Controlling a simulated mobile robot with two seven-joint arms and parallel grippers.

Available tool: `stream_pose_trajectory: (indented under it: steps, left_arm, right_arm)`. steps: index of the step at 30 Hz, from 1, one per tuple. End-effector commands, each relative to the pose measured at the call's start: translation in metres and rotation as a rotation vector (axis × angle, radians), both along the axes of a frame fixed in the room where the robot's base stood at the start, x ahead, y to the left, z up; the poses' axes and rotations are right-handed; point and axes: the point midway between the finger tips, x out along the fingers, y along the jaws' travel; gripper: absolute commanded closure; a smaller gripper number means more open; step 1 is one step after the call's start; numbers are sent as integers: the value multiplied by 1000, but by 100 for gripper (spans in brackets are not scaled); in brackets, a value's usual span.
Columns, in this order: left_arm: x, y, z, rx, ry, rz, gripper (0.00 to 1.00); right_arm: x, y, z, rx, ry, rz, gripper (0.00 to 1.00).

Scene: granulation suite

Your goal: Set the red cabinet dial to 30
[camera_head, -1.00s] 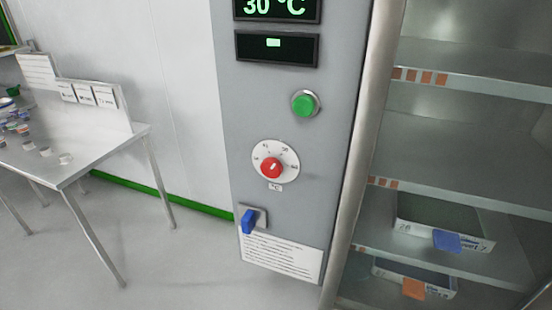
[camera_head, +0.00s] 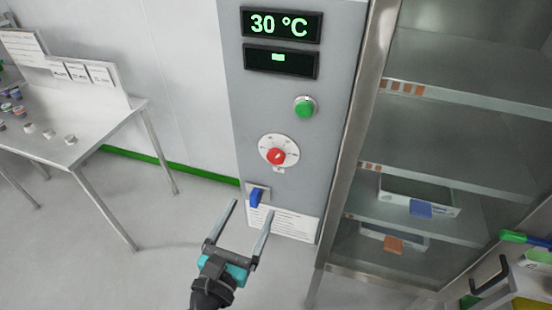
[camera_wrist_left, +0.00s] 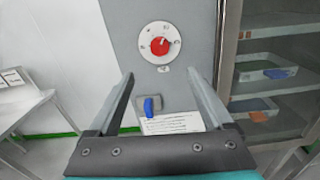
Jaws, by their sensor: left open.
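The red dial (camera_head: 277,156) sits on a round white scale plate on the grey cabinet panel (camera_head: 340,60). It also shows in the left wrist view (camera_wrist_left: 160,46), above and between the fingers. Its scale marks are too small to read surely. The upper display (camera_head: 281,25) reads 30 °C; the lower display (camera_head: 280,61) shows only a small green block. My left gripper (camera_head: 252,207) is open and empty, below the dial and apart from it, in front of the panel's lower part. My right gripper is not in view.
A green button (camera_head: 304,107) is above the dial and a blue switch (camera_head: 255,197) below it. A white label is under the switch. Shelves with trays (camera_head: 420,196) stand behind glass at right. A metal table (camera_head: 70,140) stands at left.

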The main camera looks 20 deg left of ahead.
Motion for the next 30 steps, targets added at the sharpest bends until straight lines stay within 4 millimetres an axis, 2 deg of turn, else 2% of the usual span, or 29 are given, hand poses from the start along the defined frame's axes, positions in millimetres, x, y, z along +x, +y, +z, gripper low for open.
stream_pose_trajectory:
  steps: [5,16,24,30]
  left_arm:
    - [19,0,1,-3,-2,3,16]
    - [76,-2,1,-6,0,2,16]
    - [118,-4,0,-7,0,3,16]
    - [140,-4,-1,-5,2,2,16]
  right_arm:
    - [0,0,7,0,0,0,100]
    - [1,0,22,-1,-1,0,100]
    - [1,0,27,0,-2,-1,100]
    - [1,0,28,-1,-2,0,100]
